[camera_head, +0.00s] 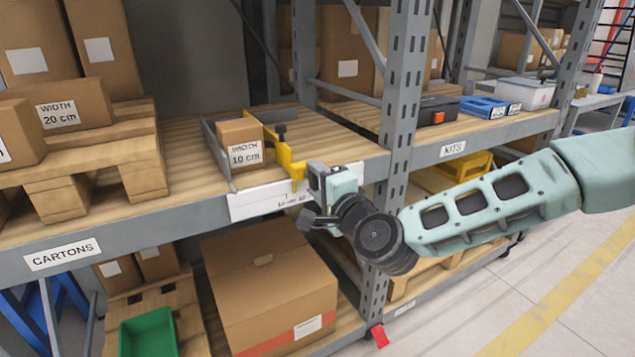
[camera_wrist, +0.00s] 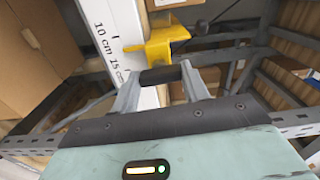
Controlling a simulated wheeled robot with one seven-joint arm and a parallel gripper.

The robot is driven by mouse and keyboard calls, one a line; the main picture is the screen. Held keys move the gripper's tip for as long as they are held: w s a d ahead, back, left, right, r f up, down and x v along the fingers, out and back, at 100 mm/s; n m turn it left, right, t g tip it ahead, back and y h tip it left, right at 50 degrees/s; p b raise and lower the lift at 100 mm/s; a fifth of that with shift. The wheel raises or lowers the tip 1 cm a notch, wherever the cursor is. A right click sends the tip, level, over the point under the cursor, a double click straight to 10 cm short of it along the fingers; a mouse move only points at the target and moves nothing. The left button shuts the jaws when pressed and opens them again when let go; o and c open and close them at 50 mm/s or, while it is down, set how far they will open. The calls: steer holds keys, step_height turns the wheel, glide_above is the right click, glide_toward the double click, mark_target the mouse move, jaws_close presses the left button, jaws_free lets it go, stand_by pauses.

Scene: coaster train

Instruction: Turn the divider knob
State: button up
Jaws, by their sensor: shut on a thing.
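The yellow divider (camera_head: 287,164) stands on the shelf, just right of a small carton labelled "WIDTH 10 cm" (camera_head: 240,143). Its bent yellow front part (camera_wrist: 160,45) shows in the wrist view beside a white scale marked in cm (camera_wrist: 108,35). My gripper (camera_head: 314,172) is at the shelf's front edge, by the divider's front end. In the wrist view my gripper (camera_wrist: 161,84) is shut on a dark knob (camera_wrist: 160,75), one finger on each side. In the head view the gripper hides this knob. A dark upright piece (camera_head: 281,131) shows on top of the divider.
A grey wall (camera_head: 214,150) stands left of the small carton. A grey rack post (camera_head: 398,100) rises close to the right of my gripper. Cartons on a pallet (camera_head: 70,165) stand at left. A large carton (camera_head: 268,290) sits on the lower shelf. The aisle floor is open at right.

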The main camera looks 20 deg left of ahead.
steer(key=o, duration=1)
steer(key=v, duration=1.7)
steer(key=shift+s+d, duration=0.15)
steer(key=shift+s, duration=0.1)
